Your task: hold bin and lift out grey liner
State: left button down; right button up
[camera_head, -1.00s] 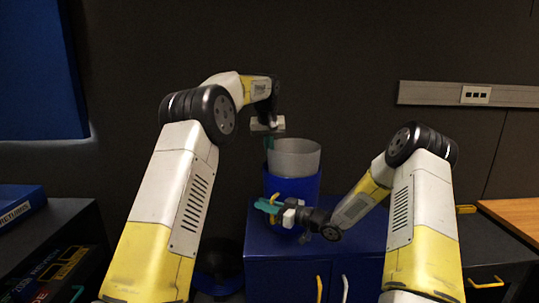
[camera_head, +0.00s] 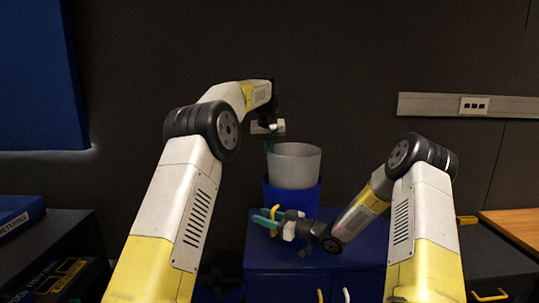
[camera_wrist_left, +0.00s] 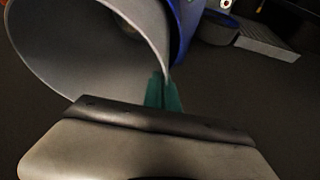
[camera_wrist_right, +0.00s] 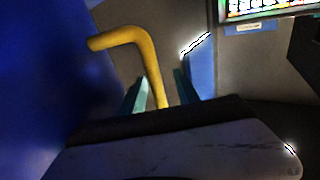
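The blue bin (camera_head: 292,199) stands upright on the blue cabinet. The grey liner (camera_head: 295,166) sticks well up out of its top, its lower end hidden inside the bin. My left gripper (camera_head: 268,146) is shut on the liner's rim at its left side. The left wrist view shows the teal fingers (camera_wrist_left: 163,93) pinching the liner's wall (camera_wrist_left: 90,60). My right gripper (camera_head: 266,218) is at the bin's front left, its fingers on either side of the yellow handle (camera_wrist_right: 155,70). In the right wrist view the fingers (camera_wrist_right: 161,92) lie close against the handle.
The blue cabinet (camera_head: 375,240) carries the bin and has bare top to the right. A wall rail with sockets (camera_head: 474,105) runs at the right. A wooden surface (camera_head: 515,222) is at the far right. Dark wall and free space lie above the liner.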

jog(key=shift+d, duration=0.1)
jog(key=v, duration=1.2)
jog(key=shift+f, duration=0.1)
jog(key=o, duration=0.3)
jog(key=shift+v, duration=2.95)
jog(key=shift+s, duration=0.1)
notch_tip(320, 180, up, 4)
jog(key=shift+r, duration=0.1)
